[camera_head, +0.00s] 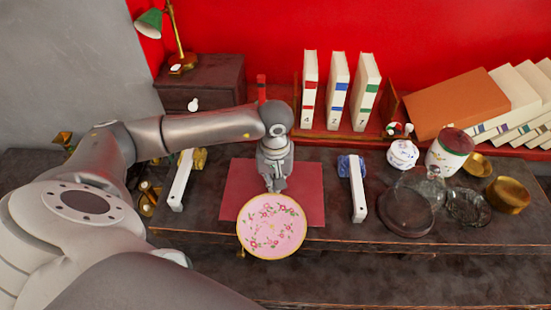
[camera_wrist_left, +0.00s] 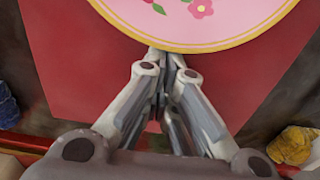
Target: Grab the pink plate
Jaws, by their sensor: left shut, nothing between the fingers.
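The pink plate (camera_head: 271,226) is round, with a yellow rim and small flowers, and lies over the front edge of a red mat (camera_head: 240,180) in the head view. In the left wrist view the plate (camera_wrist_left: 200,18) shows at the top, its rim close to the fingertips. My left gripper (camera_head: 275,187) points down over the mat at the plate's far rim. Its fingers (camera_wrist_left: 168,58) are shut with nothing between them. I cannot tell whether the tips touch the rim. My right gripper is not in view.
White bars stand left (camera_head: 181,180) and right (camera_head: 358,189) of the mat. Upright books (camera_head: 337,92) stand behind. A white teapot (camera_head: 402,154), a jar (camera_head: 449,152), glassware (camera_head: 407,211) and a brass bowl (camera_head: 508,195) crowd the right side. The table's front edge is near the plate.

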